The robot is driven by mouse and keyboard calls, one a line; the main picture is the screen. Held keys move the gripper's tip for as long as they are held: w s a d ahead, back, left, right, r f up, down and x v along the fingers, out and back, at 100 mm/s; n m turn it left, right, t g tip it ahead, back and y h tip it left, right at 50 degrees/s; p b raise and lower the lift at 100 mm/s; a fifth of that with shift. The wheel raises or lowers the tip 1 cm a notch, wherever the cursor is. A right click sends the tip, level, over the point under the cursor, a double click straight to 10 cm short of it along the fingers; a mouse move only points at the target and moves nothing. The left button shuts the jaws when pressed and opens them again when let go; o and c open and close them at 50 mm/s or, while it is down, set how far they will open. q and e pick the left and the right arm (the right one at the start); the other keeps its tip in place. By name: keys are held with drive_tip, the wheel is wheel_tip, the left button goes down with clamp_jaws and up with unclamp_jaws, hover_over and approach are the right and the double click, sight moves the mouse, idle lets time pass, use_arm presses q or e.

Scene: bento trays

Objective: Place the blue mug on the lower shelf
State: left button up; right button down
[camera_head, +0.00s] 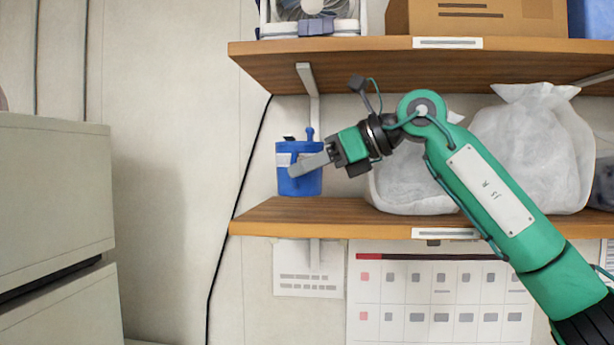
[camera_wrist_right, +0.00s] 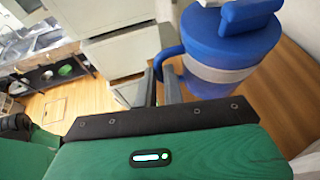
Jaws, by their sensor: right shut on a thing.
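The blue mug (camera_head: 284,184) has a lid and a pale band, and is upright at the left end of the lower shelf (camera_head: 330,216). Its base is at the shelf's surface or just above it; I cannot tell if they touch. My right gripper (camera_head: 294,171) reaches in from the right, its grey fingers in front of the mug. In the right wrist view the mug (camera_wrist_right: 225,52) stands to the right of the fingers, and my right gripper (camera_wrist_right: 162,74) is shut on its handle (camera_wrist_right: 166,56). My left gripper is not in view.
White bags (camera_head: 530,145) fill the right of the lower shelf, behind my right arm. The upper shelf (camera_head: 350,62) hangs above, with a cardboard box (camera_head: 475,18) and a fan (camera_head: 312,8). A grey cabinet (camera_head: 50,190) stands at the left.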

wheel_tip(320, 180, down, 2)
drive_tip(key=shift+a+f+p, duration=0.1)
drive_tip(key=shift+f+p, duration=0.1)
drive_tip(key=shift+p, duration=0.6)
drive_tip(key=shift+f, duration=0.4)
drive_tip(key=shift+s, duration=0.1)
drive_tip(key=shift+f, duration=0.25)
drive_tip(key=c, duration=1.5)
unclamp_jaws()
